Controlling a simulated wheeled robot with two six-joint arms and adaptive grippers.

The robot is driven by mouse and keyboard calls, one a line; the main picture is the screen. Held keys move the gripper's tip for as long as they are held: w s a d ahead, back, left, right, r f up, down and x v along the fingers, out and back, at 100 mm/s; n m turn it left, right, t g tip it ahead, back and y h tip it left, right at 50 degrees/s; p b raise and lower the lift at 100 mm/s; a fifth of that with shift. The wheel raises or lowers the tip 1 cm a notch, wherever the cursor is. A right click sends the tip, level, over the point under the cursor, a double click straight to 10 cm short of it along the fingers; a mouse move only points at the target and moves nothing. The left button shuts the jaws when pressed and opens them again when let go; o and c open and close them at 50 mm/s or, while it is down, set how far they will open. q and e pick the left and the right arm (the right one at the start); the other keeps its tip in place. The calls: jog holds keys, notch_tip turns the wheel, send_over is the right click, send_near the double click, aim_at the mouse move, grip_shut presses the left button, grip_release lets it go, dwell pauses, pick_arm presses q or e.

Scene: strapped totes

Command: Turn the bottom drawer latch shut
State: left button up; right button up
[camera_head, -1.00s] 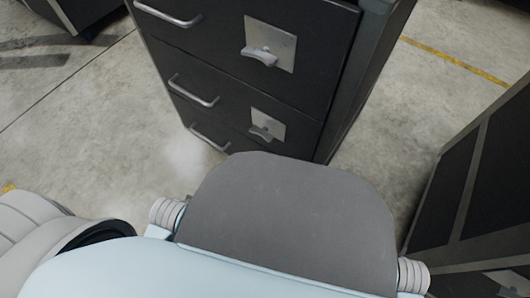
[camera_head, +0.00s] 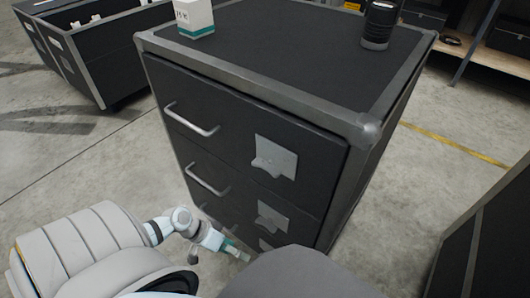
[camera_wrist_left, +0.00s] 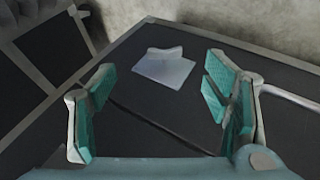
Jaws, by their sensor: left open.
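The dark drawer cabinet stands ahead, with three latches on its front in the head view. The bottom drawer latch (camera_head: 265,243) is mostly hidden behind my grey body cover. In the left wrist view a latch with a pale metal plate (camera_wrist_left: 163,70) shows beyond my fingers, its tab along the plate's far edge near the floor; it appears to be the bottom one. My left gripper (camera_head: 240,252) is low in front of the cabinet, left of the bottom latch. In the left wrist view it (camera_wrist_left: 160,110) is open and empty, apart from the latch. My right gripper is not in view.
The top latch (camera_head: 274,158) and middle latch (camera_head: 273,217) sit above, with bar handles (camera_head: 190,120) to their left. A white box (camera_head: 195,17) and dark cylinder (camera_head: 379,24) stand on top. Another dark cabinet (camera_head: 487,205) is at right.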

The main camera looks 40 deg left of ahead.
pick_arm(q)
jog(key=w+a, duration=0.1)
jog(key=a, duration=0.1)
jog(key=b, duration=0.4)
send_near(265, 258)
jog(key=f, duration=0.1)
jog(key=shift+n+t, duration=0.4)
jog(key=b+x, duration=0.3)
jog(key=x, duration=0.4)
jog(key=shift+d+f, duration=0.3)
jog(key=shift+w+d+f, duration=0.1)
jog(key=shift+d+f, duration=0.05)
jog(key=c, duration=1.2)
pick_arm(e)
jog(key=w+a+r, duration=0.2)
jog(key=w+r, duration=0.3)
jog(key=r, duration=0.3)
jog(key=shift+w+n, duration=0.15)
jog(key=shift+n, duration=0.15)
